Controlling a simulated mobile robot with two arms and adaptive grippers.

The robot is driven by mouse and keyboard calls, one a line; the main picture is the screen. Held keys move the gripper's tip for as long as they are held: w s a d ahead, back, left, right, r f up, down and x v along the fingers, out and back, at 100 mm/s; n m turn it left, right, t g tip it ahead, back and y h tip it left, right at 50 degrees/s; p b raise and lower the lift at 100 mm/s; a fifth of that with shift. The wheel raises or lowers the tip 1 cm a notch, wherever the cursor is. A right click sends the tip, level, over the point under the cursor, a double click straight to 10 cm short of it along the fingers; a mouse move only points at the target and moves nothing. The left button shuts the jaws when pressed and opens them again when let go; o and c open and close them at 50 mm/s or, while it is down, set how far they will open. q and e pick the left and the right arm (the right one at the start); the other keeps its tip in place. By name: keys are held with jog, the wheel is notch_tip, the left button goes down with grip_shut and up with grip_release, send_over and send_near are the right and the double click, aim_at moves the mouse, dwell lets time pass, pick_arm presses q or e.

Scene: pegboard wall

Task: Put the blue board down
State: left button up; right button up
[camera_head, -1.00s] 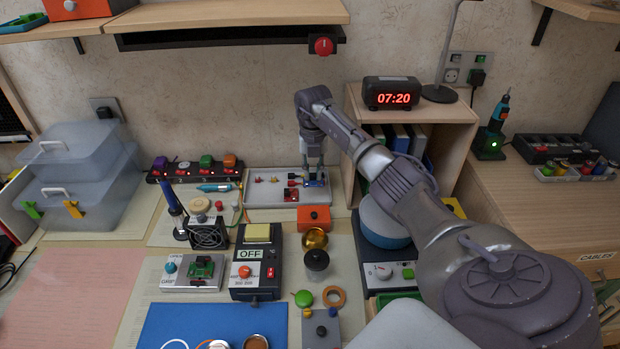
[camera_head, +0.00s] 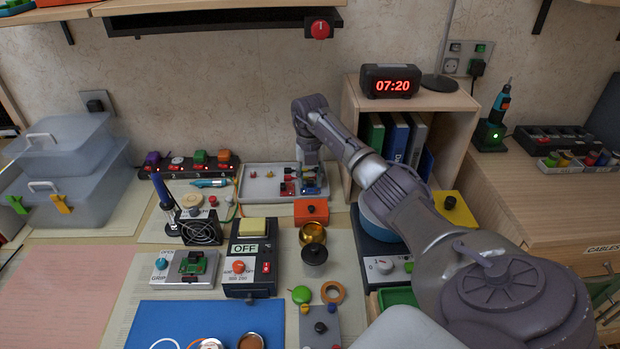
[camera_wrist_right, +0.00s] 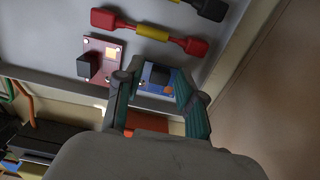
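The small blue board (camera_head: 309,186), with a dark square part and an orange spot, is at the right end of the grey tray (camera_head: 259,190). It also shows in the wrist view (camera_wrist_right: 157,79). My right gripper (camera_wrist_right: 158,72) points down with a finger along each side of the board, appearing closed on it. The board is low, close to the tray floor; I cannot tell whether it touches. A red board (camera_wrist_right: 100,62) lies just left of it in the tray. My left gripper is not in view.
Red and black fuse-like parts (camera_wrist_right: 150,32) lie in the tray near the board. An orange box (camera_head: 311,212) stands in front of the tray, and a wooden shelf with binders (camera_head: 396,138) stands close on the right. A power strip (camera_head: 190,164) lies to the left.

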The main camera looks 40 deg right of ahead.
aim_at(310, 181)
jog(key=shift+r, duration=0.15)
notch_tip(310, 181, up, 12)
jog(key=p, duration=1)
jog(key=shift+a, duration=0.1)
